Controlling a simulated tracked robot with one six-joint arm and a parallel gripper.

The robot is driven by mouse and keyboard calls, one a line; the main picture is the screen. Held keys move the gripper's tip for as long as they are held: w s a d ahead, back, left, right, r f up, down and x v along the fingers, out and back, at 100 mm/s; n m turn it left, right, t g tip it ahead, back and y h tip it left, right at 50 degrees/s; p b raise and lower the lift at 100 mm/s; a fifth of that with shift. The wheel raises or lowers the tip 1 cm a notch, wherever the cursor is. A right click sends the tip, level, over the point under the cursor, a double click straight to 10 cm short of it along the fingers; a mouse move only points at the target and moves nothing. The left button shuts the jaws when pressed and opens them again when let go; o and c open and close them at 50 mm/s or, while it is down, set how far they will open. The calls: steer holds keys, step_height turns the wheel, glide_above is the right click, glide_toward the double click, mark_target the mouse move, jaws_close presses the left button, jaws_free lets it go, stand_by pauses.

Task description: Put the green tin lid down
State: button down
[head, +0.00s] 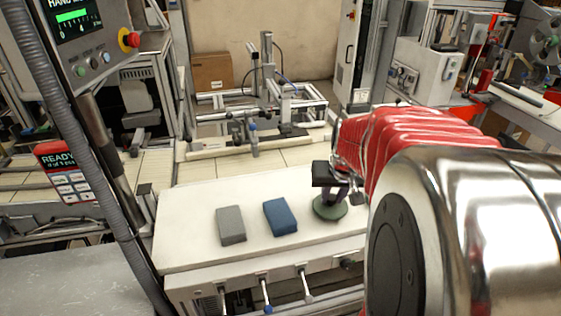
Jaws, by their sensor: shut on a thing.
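The green tin lid (330,209) is a round, dull green disc at the right part of the white table in the head view. My gripper (334,196) is directly over it, pointing down, and is shut on it. The gripper and wrist cover part of the lid's top. I cannot tell whether the lid touches the table top or hangs just above it.
A grey block (231,226) and a blue block (281,217) lie on the white table (185,232) to the left of the lid. Bare table lies between them and at the left. A metal frame fixture (268,105) stands behind the table.

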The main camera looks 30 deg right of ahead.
steer(key=shift+f, duration=0.6)
steer(key=c, duration=1.5)
jaws_free()
steer(key=shift+r, duration=0.1)
steer(key=shift+r, duration=0.65)
steer(key=v, duration=1.1)
steer(key=shift+s+a+r, duration=0.15)
steer(key=shift+r, duration=0.2)
